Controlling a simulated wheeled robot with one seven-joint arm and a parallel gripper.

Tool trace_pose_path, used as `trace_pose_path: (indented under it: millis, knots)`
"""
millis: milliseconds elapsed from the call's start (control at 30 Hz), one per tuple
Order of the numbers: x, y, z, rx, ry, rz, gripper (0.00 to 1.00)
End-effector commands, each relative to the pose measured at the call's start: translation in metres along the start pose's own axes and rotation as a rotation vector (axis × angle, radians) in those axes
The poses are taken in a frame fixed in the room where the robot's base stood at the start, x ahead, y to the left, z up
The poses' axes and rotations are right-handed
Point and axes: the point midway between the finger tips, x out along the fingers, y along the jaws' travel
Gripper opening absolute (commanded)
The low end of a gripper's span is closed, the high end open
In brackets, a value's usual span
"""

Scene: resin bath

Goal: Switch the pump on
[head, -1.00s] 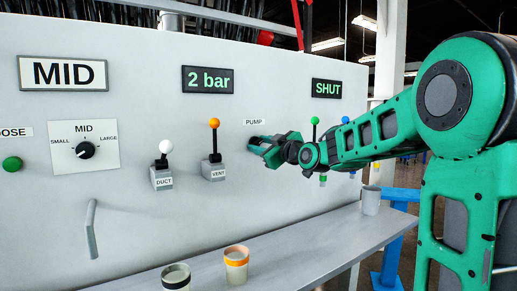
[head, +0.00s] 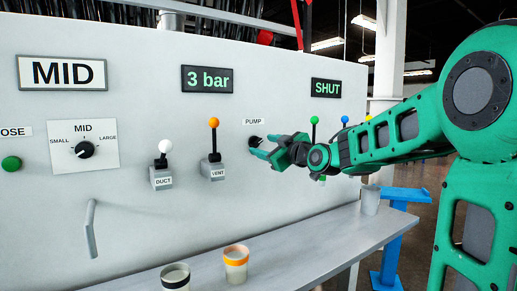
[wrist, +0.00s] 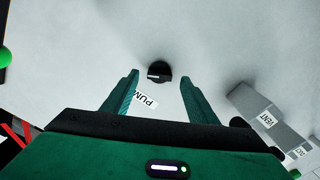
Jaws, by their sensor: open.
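The pump switch is a small black round knob (head: 255,141) on the pale panel, below the PUMP label (head: 254,122). In the wrist view the knob (wrist: 159,72) lies ahead of the fingertips, between their lines, with a pale mark across it. The label shows partly between the fingers, cut off by the left one. My gripper (head: 267,147) is open and empty, just right of the knob in the head view and apart from it in the wrist view. The display (head: 207,79) reads 3 bar.
Left of the knob stand the orange-tipped VENT lever (head: 214,140) and the white-tipped DUCT lever (head: 163,160). A green-tipped lever (head: 314,128) and a blue-tipped one are near my arm. Cups, one with an orange band (head: 235,262), stand on the shelf (head: 300,250).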

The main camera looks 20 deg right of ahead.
Motion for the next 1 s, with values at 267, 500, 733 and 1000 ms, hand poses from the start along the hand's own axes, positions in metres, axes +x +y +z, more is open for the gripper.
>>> trace_pose_path:
  millis: [267, 500, 733, 1000]
  knots:
    - [-0.052, 0.000, 0.000, 0.002, 0.000, 0.001, 0.53]
    - [-0.072, -0.001, 0.001, 0.001, -0.001, -0.001, 0.53]
    - [-0.074, -0.001, 0.001, 0.001, -0.001, -0.002, 0.53]
    - [-0.074, -0.001, 0.001, 0.001, -0.001, -0.002, 0.53]
